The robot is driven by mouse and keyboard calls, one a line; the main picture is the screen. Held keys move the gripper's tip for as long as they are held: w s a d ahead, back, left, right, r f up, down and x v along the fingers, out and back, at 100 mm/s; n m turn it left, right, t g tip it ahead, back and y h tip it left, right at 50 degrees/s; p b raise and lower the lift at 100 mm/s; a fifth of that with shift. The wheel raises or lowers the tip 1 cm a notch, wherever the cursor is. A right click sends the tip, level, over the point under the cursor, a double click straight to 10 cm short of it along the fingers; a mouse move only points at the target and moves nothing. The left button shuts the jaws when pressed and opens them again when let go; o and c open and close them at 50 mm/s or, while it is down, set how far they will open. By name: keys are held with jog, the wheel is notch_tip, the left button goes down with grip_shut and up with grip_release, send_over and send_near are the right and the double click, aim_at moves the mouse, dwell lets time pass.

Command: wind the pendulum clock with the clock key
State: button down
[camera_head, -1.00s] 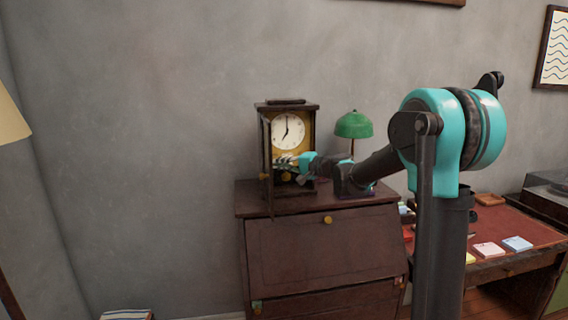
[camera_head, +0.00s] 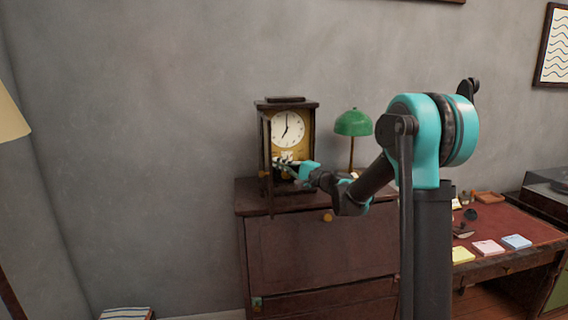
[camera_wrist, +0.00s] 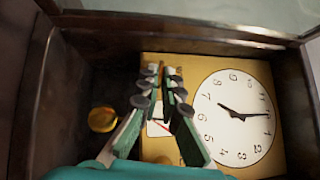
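The pendulum clock (camera_head: 269,128) stands upright on a dark wooden bureau, its front door swung open at the left. In the wrist view, its white dial (camera_wrist: 235,118) is at the right on a brass plate, and a round brass pendulum bob (camera_wrist: 103,119) is at the left. My gripper (camera_head: 284,163) is at the clock's open front, just below the dial. In the wrist view, my gripper's fingertips (camera_wrist: 162,72) are close together over the brass plate beside the dial. I cannot make out the clock key; anything between the fingertips is too small to tell.
The bureau top (camera_head: 247,204) carries the clock and a green lamp (camera_head: 353,123) close at its right. The clock's dark case wall (camera_wrist: 180,28) runs close around my fingers. A red-topped desk (camera_head: 500,225) with note pads stands to the right.

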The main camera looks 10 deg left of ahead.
jog(key=shift+w+r, duration=0.1)
jog(key=shift+r, duration=0.05)
jog(key=c, duration=1.7)
grip_release()
jog(key=v, duration=1.2)
